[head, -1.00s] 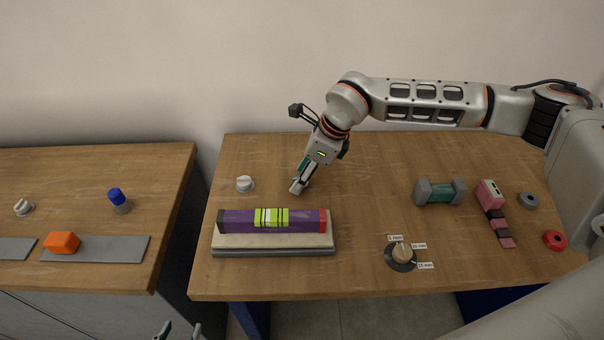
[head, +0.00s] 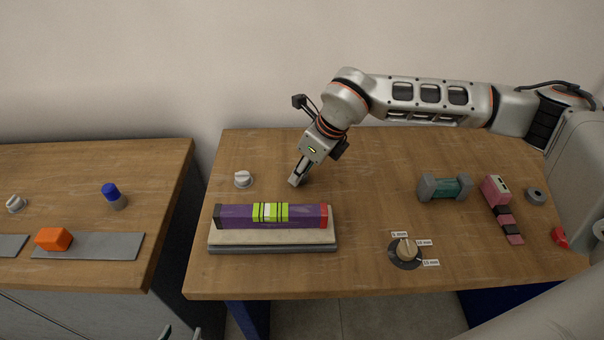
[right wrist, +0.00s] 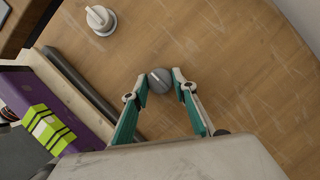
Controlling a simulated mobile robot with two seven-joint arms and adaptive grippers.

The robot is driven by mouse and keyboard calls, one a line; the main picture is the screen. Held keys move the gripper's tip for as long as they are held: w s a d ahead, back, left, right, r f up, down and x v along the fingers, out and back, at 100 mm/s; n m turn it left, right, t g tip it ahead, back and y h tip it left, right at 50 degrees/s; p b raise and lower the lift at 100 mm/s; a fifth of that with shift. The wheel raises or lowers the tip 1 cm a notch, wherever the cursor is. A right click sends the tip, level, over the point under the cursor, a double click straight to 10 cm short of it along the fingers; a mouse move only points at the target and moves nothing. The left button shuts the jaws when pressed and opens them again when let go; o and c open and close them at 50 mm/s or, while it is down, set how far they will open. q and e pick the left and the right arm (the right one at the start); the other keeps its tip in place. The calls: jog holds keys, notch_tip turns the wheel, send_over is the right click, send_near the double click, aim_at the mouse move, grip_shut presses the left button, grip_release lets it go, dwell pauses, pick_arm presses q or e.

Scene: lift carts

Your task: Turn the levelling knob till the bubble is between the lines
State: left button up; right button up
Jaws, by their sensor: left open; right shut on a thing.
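A purple spirit level (head: 240,217) with a yellow-green vial (head: 270,212) lies on a pale board over a grey base (head: 270,244). The vial has dark cross lines and a paler patch near its middle; I cannot tell the bubble's exact place. The level also shows in the right wrist view (right wrist: 92,112). My right gripper (head: 295,181) points down behind the level's right half. In the right wrist view its fingers (right wrist: 160,82) are shut on a small grey knob (right wrist: 159,80), which the gripper hides in the head view. My left gripper (head: 181,333) is open at the bottom edge, barely in view.
A white knob (head: 243,179) stands left of my right gripper. A dial (head: 405,252) with millimetre labels, a teal-and-grey dumbbell shape (head: 445,187) and a pink block (head: 496,190) are to the right. The left table holds an orange block (head: 54,239) and a blue-capped bottle (head: 113,196).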

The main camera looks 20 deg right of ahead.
jog(key=shift+m+h+b, duration=0.4)
jog(key=shift+m+b, duration=0.1)
jog(key=shift+m, duration=0.5)
jog(key=o, duration=1.1)
jog(key=shift+r, duration=0.1)
jog(key=v, duration=1.2)
jog(key=shift+s, duration=0.2)
